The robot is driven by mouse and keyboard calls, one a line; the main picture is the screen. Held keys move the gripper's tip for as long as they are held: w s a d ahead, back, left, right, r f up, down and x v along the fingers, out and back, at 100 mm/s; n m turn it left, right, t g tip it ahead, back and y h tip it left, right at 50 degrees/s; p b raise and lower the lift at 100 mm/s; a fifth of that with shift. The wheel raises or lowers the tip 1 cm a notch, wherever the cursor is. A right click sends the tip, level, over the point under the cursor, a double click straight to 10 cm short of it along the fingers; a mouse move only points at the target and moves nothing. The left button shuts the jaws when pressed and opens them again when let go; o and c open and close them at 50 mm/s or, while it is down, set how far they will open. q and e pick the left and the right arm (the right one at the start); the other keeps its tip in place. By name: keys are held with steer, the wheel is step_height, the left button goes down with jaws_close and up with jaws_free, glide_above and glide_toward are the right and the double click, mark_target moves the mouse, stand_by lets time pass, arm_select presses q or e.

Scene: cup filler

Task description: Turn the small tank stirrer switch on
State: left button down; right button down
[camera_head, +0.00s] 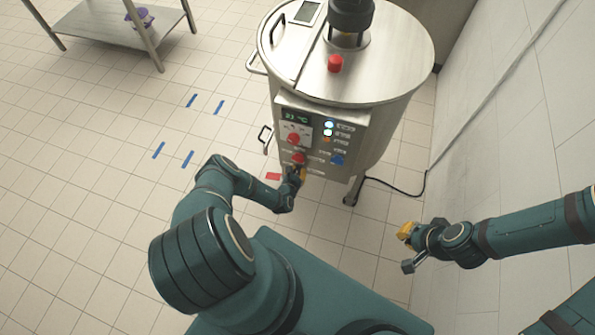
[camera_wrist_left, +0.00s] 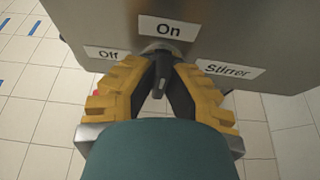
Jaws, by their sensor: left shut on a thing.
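The steel tank (camera_head: 395,80) stands at the upper middle of the head view, with a control panel on its front. In the left wrist view, the dark stirrer switch (camera_wrist_left: 159,75) sits just below the "On" label (camera_wrist_left: 168,30). The "Off" label (camera_wrist_left: 106,54) is to its left and the "Stirrer" label (camera_wrist_left: 230,70) to its right. The switch's long side lies roughly in line with "On". My left gripper (camera_wrist_left: 160,80) is shut on the switch. In the head view this gripper (camera_head: 298,174) hides the switch. My right gripper (camera_head: 406,247) is at the right, away from the tank; its finger opening is unclear.
The panel also carries a lit display (camera_head: 296,118), red knobs, lit buttons and a blue knob (camera_head: 337,159). A red button (camera_head: 335,63) is on the lid. A cable (camera_head: 400,190) runs to the wall (camera_head: 500,110). A metal shelf (camera_head: 110,20) stands at the upper left.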

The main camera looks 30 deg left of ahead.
arm_select(q)
steer(key=c, duration=1)
jaws_free()
steer(key=v, duration=1.2)
steer(key=shift+r, duration=0.1)
